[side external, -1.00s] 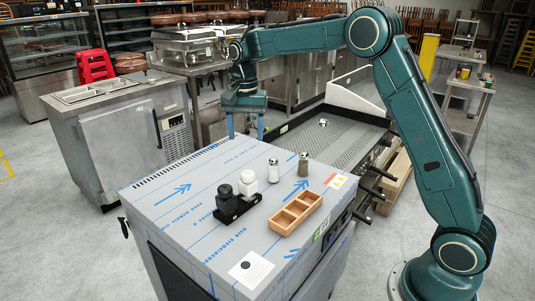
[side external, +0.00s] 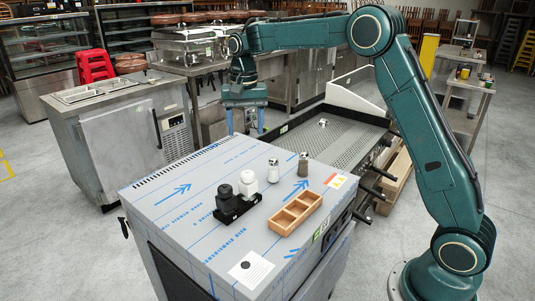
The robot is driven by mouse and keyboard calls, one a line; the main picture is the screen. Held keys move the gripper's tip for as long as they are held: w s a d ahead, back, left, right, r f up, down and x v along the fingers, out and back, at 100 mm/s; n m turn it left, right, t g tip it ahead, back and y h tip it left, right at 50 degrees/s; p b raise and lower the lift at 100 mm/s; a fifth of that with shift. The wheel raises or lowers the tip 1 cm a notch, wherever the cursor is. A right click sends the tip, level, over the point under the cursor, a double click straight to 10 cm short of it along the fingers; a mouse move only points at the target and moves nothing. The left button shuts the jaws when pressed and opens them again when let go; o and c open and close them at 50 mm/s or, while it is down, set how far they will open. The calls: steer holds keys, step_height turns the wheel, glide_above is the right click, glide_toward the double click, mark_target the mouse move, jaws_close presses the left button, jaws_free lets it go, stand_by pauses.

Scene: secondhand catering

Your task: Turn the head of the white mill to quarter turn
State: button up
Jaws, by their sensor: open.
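The white mill (side external: 248,184) stands upright at the back right end of a black stand (side external: 233,213) on the film-covered worktop. A black mill (side external: 225,197) stands upright beside it, nearer the camera. The lower part of the white mill is partly hidden, and the angle of its head is too small to read. My gripper (side external: 246,129) points down, open and empty, with its two fingers spread. It is in the air above and beyond the worktop's back edge in the picture, well apart from both mills.
Two metal-topped shakers, one light (side external: 273,170) and one brown (side external: 303,166), stand right of the mills. A wooden tray (side external: 281,228) with three compartments lies in front of them. A paper card (side external: 250,267) lies near the front corner. The worktop's left side (side external: 180,215) is clear.

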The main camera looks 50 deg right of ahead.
mark_target(248, 172)
steer(key=n, duration=1.1)
steer(key=shift+f, duration=0.15)
steer(key=shift+f, duration=0.15)
step_height(248, 172, down, 14)
steer(key=shift+r, duration=0.25)
stand_by(0.4)
steer(key=c, duration=1)
